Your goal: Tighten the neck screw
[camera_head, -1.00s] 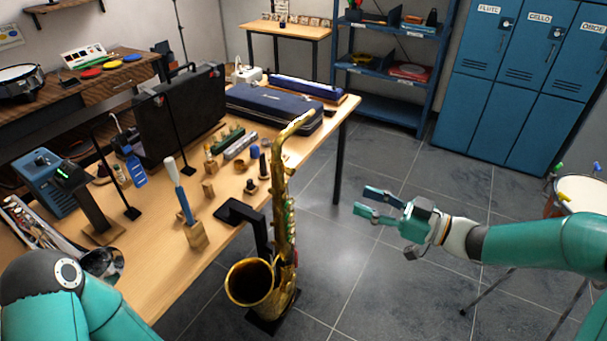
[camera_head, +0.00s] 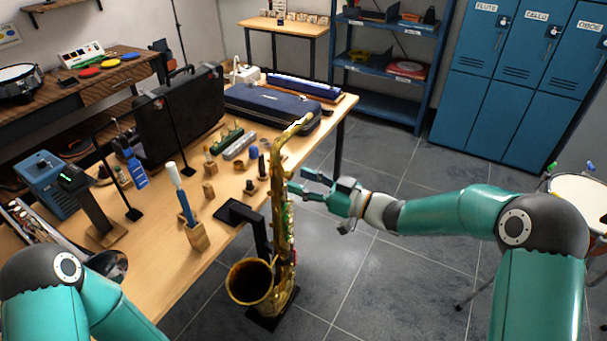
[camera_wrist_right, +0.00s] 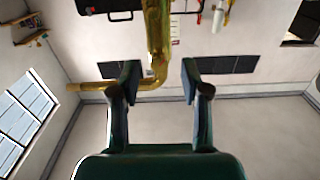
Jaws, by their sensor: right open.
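A brass saxophone (camera_head: 279,210) stands upright on a black stand at the table's front edge, its curved neck (camera_head: 294,130) rising to the upper right. The neck screw is too small to make out. My right gripper (camera_head: 296,180) is open and empty just right of the saxophone's upper body, below the neck. In the right wrist view, a brass tube of the saxophone (camera_wrist_right: 158,35) lies between the two spread fingers (camera_wrist_right: 159,82) in the picture and bends left beyond them. I cannot tell whether they touch it. My left arm shows at the lower left; its gripper is not visible.
The wooden table (camera_head: 160,285) holds small bottles, a wooden block with a blue-handled tool (camera_head: 186,208), a black case (camera_head: 180,110) and a dark blue case (camera_head: 270,108). Blue lockers (camera_head: 510,80) stand at the back right. The floor right of the saxophone is open.

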